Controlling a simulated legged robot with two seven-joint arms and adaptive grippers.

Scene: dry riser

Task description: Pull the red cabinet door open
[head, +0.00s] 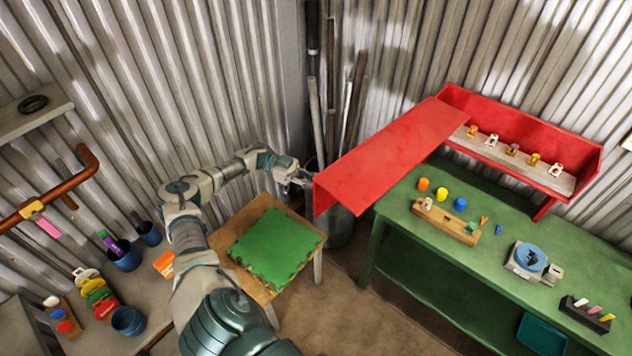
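The red cabinet (525,122) stands at the back of the green workbench. Its long red door (395,150) stands open, swung out to the left past the bench's end. The inside of the cabinet shows a light shelf (515,160) with several small fittings on it. My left gripper (302,180) is at the door's far left edge. Its fingertips are small and partly hidden there, so I cannot tell whether they touch or grip the door. My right gripper is not in view.
The green workbench (480,245) holds a wooden block, coloured caps and a blue-topped device. Pipes lean in the corner behind the door. A grey side bench (105,335) with cups is at left.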

